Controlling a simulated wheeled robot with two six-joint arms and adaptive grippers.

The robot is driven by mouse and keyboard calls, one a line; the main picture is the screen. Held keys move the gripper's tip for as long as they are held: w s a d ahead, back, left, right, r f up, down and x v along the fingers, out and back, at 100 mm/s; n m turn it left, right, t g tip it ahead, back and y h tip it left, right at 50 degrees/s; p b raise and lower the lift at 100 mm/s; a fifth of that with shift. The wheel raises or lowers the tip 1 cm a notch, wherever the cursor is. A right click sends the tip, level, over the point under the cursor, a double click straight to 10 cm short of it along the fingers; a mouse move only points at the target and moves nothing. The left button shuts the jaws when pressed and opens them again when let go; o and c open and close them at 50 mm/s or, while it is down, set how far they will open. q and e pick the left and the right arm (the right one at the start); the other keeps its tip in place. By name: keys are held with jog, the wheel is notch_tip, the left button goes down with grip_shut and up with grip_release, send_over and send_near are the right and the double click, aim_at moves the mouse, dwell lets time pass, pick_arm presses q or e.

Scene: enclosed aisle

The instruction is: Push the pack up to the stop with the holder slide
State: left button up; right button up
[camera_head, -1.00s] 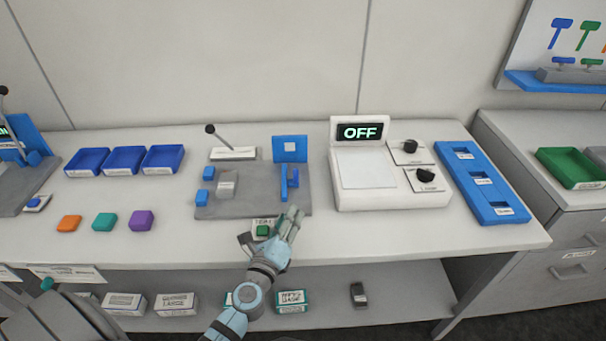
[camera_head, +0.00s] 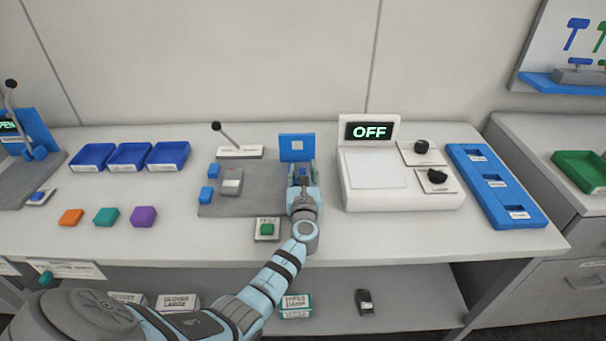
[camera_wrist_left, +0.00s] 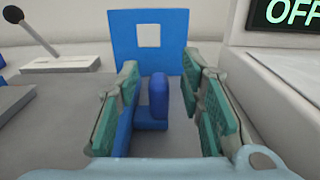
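The grey pack (camera_head: 231,181) lies on the grey fixture plate (camera_head: 240,203), right of two small blue blocks (camera_head: 212,170). Which part is the stop I cannot tell for sure. The blue holder slide (camera_wrist_left: 158,98), with an upright rounded handle, stands at the plate's right side. My left gripper (camera_head: 303,174) is over that side, in front of a blue panel with a pale square (camera_head: 297,147). In the left wrist view its fingers (camera_wrist_left: 165,105) are open, one on each side of the handle, with gaps visible. My right gripper is not in view.
A black-knobbed lever (camera_head: 226,135) stands behind the plate. A green button (camera_head: 267,229) sits in front. A white device reading OFF (camera_head: 400,190) is close on the right. Blue trays (camera_head: 130,157) and coloured blocks (camera_head: 106,217) are on the left.

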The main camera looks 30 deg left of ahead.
pick_arm(q)
jog(key=shift+w+a+r, duration=0.1)
jog(key=shift+w+a, duration=0.1)
grip_shut()
dwell(0.3)
